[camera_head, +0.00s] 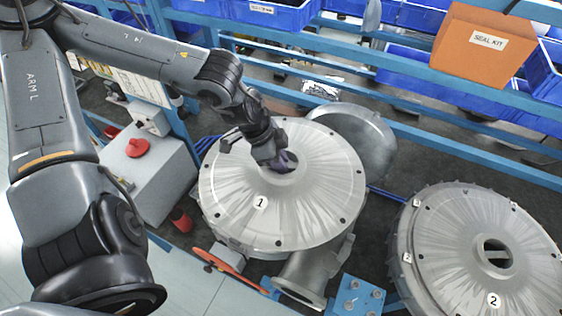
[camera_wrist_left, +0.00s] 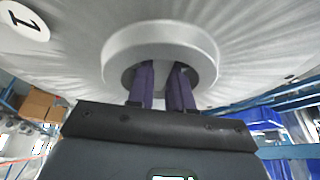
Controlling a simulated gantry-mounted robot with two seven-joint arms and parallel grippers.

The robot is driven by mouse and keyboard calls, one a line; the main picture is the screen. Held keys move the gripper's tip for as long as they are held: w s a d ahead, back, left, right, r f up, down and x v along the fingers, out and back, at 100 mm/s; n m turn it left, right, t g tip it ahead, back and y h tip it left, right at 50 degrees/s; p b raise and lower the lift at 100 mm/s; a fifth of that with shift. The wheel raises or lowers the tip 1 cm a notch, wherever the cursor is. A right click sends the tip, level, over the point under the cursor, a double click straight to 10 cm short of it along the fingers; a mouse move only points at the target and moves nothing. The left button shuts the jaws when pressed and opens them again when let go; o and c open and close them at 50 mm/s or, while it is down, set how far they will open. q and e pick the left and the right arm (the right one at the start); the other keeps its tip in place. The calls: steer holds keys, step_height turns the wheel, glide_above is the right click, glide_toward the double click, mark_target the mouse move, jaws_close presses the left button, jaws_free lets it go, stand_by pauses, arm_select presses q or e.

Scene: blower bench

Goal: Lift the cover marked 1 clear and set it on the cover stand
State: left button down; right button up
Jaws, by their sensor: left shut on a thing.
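The cover marked 1 (camera_head: 315,205) is a round, ribbed metal disc with a raised hub ring, over a blower body near the middle of the head view. My left gripper (camera_head: 284,163) reaches down into its hub and is shut on the cover there. In the left wrist view, the two purple fingers (camera_wrist_left: 161,80) go into the hub ring (camera_wrist_left: 160,42) of the cover (camera_wrist_left: 245,40); their tips are hidden inside. The cover looks about level. I cannot tell whether a gap lies under it. I cannot make out the cover stand for sure. My right gripper is out of view.
A cover marked 2 (camera_head: 455,235) sits at the right. A round metal part (camera_head: 365,140) stands behind cover 1. A grey box (camera_head: 150,185) with a red knob is left. Blue rails, blue bins (camera_head: 270,12) and an orange seal kit box (camera_head: 483,45) line the back.

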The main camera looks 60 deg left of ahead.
arm_select(q)
steer(key=shift+w+a+r+p, duration=0.1)
steer(key=shift+w+a+p, duration=0.1)
steer(key=shift+a, duration=0.5)
steer(key=shift+w+a+r+p, duration=0.1)
steer(key=shift+w+a+p, duration=0.1)
steer(key=shift+a, duration=0.45)
steer(key=shift+w+a, duration=0.2)
steer(key=shift+a, duration=0.85)
steer(key=shift+w+a+p, duration=0.2)
steer(key=shift+a+p, duration=0.1)
steer(key=shift+a, duration=0.65)
steer(key=shift+d+f+t+y+b, duration=0.15)
steer(key=shift+t+y+b, duration=0.15)
steer(key=shift+y+b, duration=0.15)
steer(key=shift+m+t+y+b, duration=0.3)
steer(key=shift+t+y+b, duration=0.25)
steer(key=shift+y, duration=0.2)
steer(key=shift+r, duration=0.3)
steer(key=shift+r+p, duration=0.2)
steer(key=shift+p, duration=0.3)
stand_by(0.5)
steer(key=shift+s+y+b, duration=0.1)
steer(key=shift+y+b, duration=0.2)
stand_by(0.4)
